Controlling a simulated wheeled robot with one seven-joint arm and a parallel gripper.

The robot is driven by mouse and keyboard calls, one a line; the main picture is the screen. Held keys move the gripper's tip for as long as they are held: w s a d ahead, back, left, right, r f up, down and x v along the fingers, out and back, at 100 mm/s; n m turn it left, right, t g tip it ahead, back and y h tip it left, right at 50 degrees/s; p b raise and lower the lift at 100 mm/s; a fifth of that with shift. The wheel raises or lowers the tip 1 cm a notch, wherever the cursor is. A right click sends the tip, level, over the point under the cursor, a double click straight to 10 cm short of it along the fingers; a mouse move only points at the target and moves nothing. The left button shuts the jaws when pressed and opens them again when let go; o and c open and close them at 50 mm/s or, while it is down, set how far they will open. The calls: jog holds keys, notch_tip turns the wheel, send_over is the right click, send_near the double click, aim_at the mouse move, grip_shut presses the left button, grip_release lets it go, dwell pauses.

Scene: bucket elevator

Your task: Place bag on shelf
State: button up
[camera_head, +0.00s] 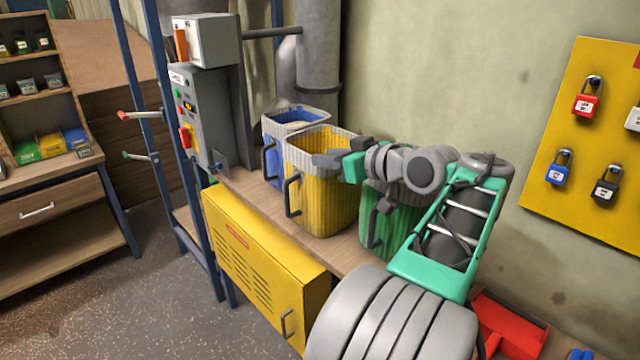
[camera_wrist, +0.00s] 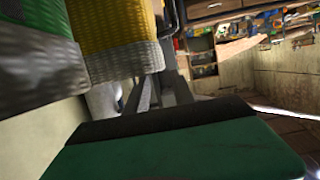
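No thing is plainly the bag. A yellow bag-like container (camera_head: 325,195) with a pale rim and dark handle stands on the wooden bench between a blue one (camera_head: 275,165) and a green one (camera_head: 375,225). The yellow (camera_wrist: 100,22) and green (camera_wrist: 35,65) containers also show in the wrist view. My gripper (camera_head: 332,154) is by the yellow container's upper right rim in the head view; contact is unclear. Nothing is visibly held, and its finger gap is unclear. A wooden shelf unit (camera_head: 45,98) at far left bears jars and small coloured bins.
A grey control box (camera_head: 195,115) and blue frame (camera_head: 150,70) stand left of the containers. A yellow cabinet (camera_head: 255,260) is below the bench. A yellow padlock board (camera_head: 605,90) hangs at right. The floor (camera_head: 110,300) at lower left is clear.

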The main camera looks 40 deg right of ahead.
aim_at(302, 154)
jog(key=p+x, duration=0.1)
jog(key=x, duration=0.3)
jog(key=p+x, duration=0.1)
jog(key=x, duration=0.4)
jog(key=shift+w+a+p, duration=0.2)
jog(key=shift+a+p, duration=0.05)
jog(key=shift+p, duration=0.1)
jog(key=shift+s, duration=0.1)
grip_shut()
dwell(0.7)
